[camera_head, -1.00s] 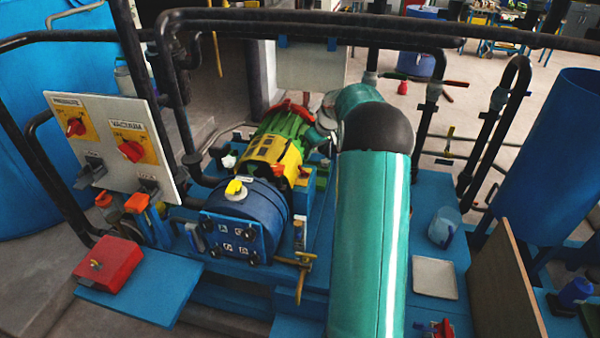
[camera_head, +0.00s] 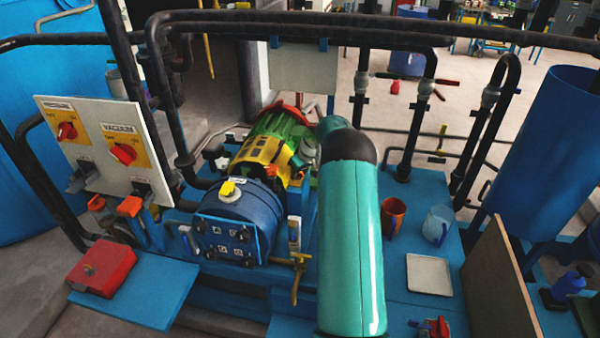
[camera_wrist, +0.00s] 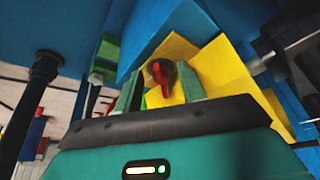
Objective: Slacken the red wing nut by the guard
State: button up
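In the wrist view, a red wing nut (camera_wrist: 161,74) sits in front of a dark round part on the yellow guard (camera_wrist: 219,68). My gripper (camera_wrist: 160,84) is open, with its two green fingers on either side of the wing nut in the picture. A gap shows at each side of the nut; whether the fingers reach it in depth I cannot tell. In the head view, the yellow guard (camera_head: 262,151) lies between the green motor and the blue round housing.
A blue housing with a yellow knob (camera_head: 228,189) stands in front of the guard. An orange mug (camera_head: 394,213), a clear jug (camera_head: 438,222) and a white tray (camera_head: 429,274) are right of my arm. A control panel (camera_head: 105,146) and red box (camera_head: 101,270) are at left.

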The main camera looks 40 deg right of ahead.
grip_shut()
jog(key=shift+d+n, duration=0.1)
jog(key=shift+n, duration=0.2)
jog(key=n+y, duration=0.1)
jog(key=n, duration=0.1)
jog(key=n+y, duration=0.1)
jog(key=n, duration=0.1)
jog(key=shift+w+d+f, duration=0.1)
jog(key=shift+d, duration=0.25)
jog(key=n, duration=0.2)
jog(key=n+g+y, duration=0.1)
jog(key=n, duration=0.3)
jog(key=shift+w+d+n+g+y, duration=0.3)
jog(key=shift+d+g+y, duration=0.05)
jog(key=shift+g+y, duration=0.05)
jog(key=shift+n, duration=0.3)
grip_release()
